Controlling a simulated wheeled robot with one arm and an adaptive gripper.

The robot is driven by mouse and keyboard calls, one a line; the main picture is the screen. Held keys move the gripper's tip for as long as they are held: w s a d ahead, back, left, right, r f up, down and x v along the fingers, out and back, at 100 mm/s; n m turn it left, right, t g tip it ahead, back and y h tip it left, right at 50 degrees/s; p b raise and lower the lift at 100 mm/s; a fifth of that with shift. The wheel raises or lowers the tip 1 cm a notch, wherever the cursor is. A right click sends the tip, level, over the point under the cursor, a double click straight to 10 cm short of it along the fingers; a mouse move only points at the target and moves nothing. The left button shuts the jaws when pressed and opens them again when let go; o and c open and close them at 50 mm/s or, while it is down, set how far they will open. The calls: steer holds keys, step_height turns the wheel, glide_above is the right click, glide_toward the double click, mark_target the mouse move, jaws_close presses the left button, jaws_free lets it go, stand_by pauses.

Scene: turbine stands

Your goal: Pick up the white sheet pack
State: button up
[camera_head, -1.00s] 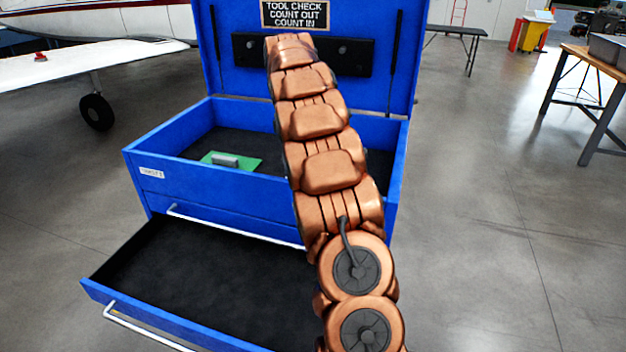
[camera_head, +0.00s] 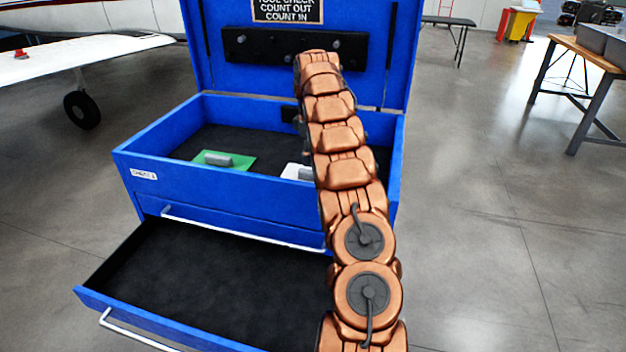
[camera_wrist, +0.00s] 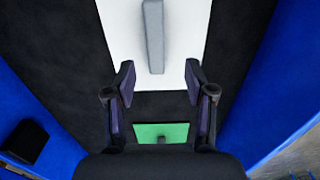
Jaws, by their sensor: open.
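The white sheet pack (camera_head: 292,171) lies on the dark floor of the blue chest's top compartment. In the head view my arm hides its right part. In the wrist view the white sheet (camera_wrist: 118,35) fills the upper middle, with a grey block (camera_wrist: 154,38) on it. My gripper (camera_wrist: 160,82) is open and empty in the wrist view, its two fingertips just below the block's lower end and to either side of it. In the head view my arm hides the gripper.
A green sheet (camera_head: 238,162) with a grey block lies left of the white pack; it also shows in the wrist view (camera_wrist: 175,128). The blue chest (camera_head: 190,188) has a raised lid (camera_head: 205,70) behind and an empty open drawer (camera_head: 210,285) in front.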

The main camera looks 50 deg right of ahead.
mark_target(312, 172)
steer(key=shift+f, duration=1.05)
steer(key=shift+s+d+f+p, duration=0.2)
steer(key=shift+f+p, duration=0.25)
steer(key=shift+p, duration=0.15)
steer(key=f, duration=0.1)
steer(key=f+p, duration=0.1)
steer(key=f, duration=0.1)
steer(key=shift+d+f+p, duration=0.2)
steer(key=shift+d+p, duration=0.05)
steer(key=shift+p, duration=0.05)
steer(key=shift+f, duration=0.45)
jaws_close()
